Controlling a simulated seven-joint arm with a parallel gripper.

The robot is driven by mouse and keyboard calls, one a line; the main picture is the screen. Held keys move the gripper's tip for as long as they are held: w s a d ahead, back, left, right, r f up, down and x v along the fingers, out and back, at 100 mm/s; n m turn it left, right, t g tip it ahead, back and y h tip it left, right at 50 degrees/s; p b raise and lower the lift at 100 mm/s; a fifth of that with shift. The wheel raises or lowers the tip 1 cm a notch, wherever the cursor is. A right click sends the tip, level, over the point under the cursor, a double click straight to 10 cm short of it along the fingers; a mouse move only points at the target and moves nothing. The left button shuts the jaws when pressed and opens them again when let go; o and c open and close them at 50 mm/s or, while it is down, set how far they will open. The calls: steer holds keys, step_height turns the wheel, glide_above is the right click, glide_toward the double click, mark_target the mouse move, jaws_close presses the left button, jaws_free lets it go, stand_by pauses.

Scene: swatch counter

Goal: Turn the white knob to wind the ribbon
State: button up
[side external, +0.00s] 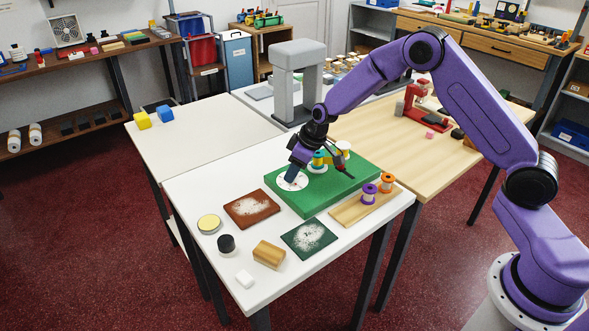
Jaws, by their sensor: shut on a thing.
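A green box (313,199) lies on the white table, with a round white dial plate (300,184) on its left part. My gripper (291,181) points down at this plate and is shut on the white knob there, which its fingers hide almost wholly. Behind the gripper on the box stand spools: one with teal and yellow (318,161) and a pale one with yellow (344,148). They are partly covered by my wrist, and the ribbon's path cannot be made out.
A wooden board (345,213) with a purple spool (369,194) and an orange spool (387,183) lies right of the box. In front are a brown swatch (252,208), a dark green swatch (309,239), a wooden block (269,254) and a black-topped jar (226,244).

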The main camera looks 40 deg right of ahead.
steer(key=m+h, duration=0.1)
steer(key=m, duration=0.3)
steer(key=shift+s+a, duration=0.1)
steer(key=shift+a, duration=0.05)
steer(key=shift+m+h, duration=0.8)
steer(key=shift+m, duration=1)
steer(key=o, duration=1)
steer(key=shift+r+t, duration=0.1)
steer(key=shift+t, duration=0.2)
steer(key=v, duration=1.7)
steer(key=shift+a, duration=0.2)
